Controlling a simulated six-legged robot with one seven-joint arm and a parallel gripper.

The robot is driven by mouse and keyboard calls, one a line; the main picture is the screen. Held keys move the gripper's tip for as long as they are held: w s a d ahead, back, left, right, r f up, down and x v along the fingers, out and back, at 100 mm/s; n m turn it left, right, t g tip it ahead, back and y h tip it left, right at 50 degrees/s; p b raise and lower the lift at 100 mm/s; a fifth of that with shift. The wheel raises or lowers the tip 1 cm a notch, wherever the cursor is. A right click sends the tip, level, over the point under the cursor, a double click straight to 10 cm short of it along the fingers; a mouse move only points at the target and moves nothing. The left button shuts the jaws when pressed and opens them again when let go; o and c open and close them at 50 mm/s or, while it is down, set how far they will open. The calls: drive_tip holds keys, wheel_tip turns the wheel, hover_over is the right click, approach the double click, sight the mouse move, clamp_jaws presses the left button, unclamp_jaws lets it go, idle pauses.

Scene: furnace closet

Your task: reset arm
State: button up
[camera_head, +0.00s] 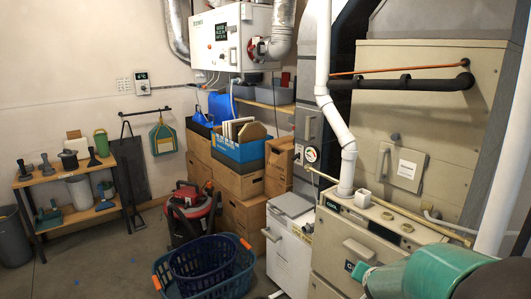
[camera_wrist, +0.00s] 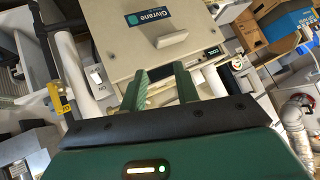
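My gripper (camera_wrist: 161,78) shows in the wrist view with its two green fingers apart and nothing between them. It points toward a beige cabinet (camera_wrist: 135,62) with a dark label and a handle; I cannot tell how far off the cabinet is. In the camera_head view, a green rounded part of my arm reaches in at the lower right, in front of the beige furnace. The gripper's fingers cannot be made out clearly there.
The furnace (camera_head: 345,225), a white pipe (camera_head: 322,60) and a black pipe (camera_head: 420,82) stand close by my arm. A blue laundry basket (camera_head: 230,280), red vacuum (camera_head: 190,215), stacked boxes (camera_head: 238,183) and wooden shelf (camera_head: 75,218) stand to the left. Floor shows between shelf and basket.

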drive_tip(key=s+a+r+n+g+y, duration=0.2)
drive_tip(key=s+a+r+n+y, duration=0.2)
drive_tip(key=s+a+r, duration=0.7)
drive_tip(key=s+a+r+n+g, duration=0.1)
drive_tip(key=s+a+n+g, duration=0.1)
drive_tip(key=s, duration=1.3)
drive_tip(key=shift+s+r+n+h, duration=0.15)
drive_tip(key=shift+n+h, duration=0.25)
drive_tip(key=shift+n, duration=0.4)
